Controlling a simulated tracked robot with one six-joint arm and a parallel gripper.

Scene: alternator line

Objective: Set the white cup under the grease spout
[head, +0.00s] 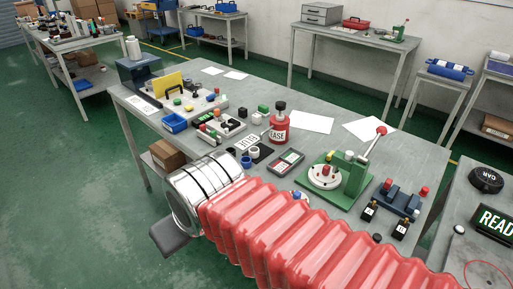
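A small white cup (254,153) stands on a dark pad on the grey workbench, with a small blue cup-like piece (246,161) beside it. A red grease bottle (279,128) with a black top and a white label reading "EASE" stands just behind and to the right. A thin spout seems to reach left from it, but is too small to make out clearly. Only a dark part of my gripper (174,238) shows, below the silver end of my red-sleeved arm, off the bench's front left side. Its fingers cannot be made out. The cup is apart from it.
A green lever press (340,178) stands right of the grease bottle. A blue fixture (398,198) and black blocks lie farther right. A board with small parts (208,110) and a blue bin (174,122) are at left. Papers (311,122) lie at the back.

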